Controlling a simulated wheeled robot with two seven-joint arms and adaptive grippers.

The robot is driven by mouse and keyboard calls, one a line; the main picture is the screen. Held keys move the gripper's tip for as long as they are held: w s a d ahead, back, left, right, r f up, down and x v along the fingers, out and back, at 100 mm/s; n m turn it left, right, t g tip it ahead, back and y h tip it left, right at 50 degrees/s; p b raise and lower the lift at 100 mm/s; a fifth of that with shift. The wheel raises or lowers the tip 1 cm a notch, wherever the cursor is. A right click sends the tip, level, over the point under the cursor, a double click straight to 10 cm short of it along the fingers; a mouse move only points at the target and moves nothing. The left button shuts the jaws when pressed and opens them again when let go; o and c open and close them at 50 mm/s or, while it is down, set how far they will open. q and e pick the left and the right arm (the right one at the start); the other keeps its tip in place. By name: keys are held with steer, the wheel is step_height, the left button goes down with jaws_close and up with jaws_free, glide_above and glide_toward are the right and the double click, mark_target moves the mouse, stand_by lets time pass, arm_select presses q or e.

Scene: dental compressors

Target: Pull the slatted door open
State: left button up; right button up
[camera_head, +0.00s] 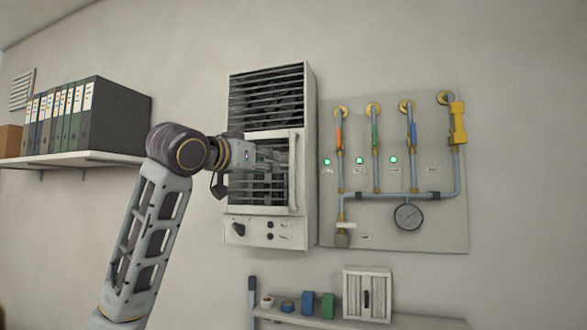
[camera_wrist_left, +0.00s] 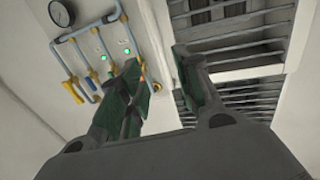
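A light grey wall cabinet (camera_head: 309,150) has a slatted door (camera_head: 265,190) in its middle, with a pale vertical handle (camera_head: 293,173) along its right edge. The door looks closed. My left gripper (camera_head: 284,162) is in front of the door, its fingers pointing right toward the handle. In the left wrist view the two fingers (camera_wrist_left: 162,80) are spread apart and nothing is clearly between them. The slatted front (camera_wrist_left: 235,28) shows there beyond the right finger. I cannot tell whether a finger touches the door. My right gripper is not in view.
A pipe panel (camera_head: 440,225) with valves and a gauge (camera_head: 408,216) is mounted close to the cabinet's right. A shelf of binders (camera_head: 75,158) is at the left. A low shelf (camera_head: 330,322) with small containers and a white box (camera_head: 367,295) is below.

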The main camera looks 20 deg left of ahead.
mark_target(292, 167)
arm_select(q)
steer(key=p+x, duration=0.4)
steer(key=x, duration=0.8)
steer(key=shift+w, duration=0.25)
steer(key=shift+w+d+f+p, duration=0.1)
steer(key=shift+w+d+p, duration=0.2)
steer(key=shift+w, duration=0.35)
steer(key=shift+a, duration=0.1)
jaws_close()
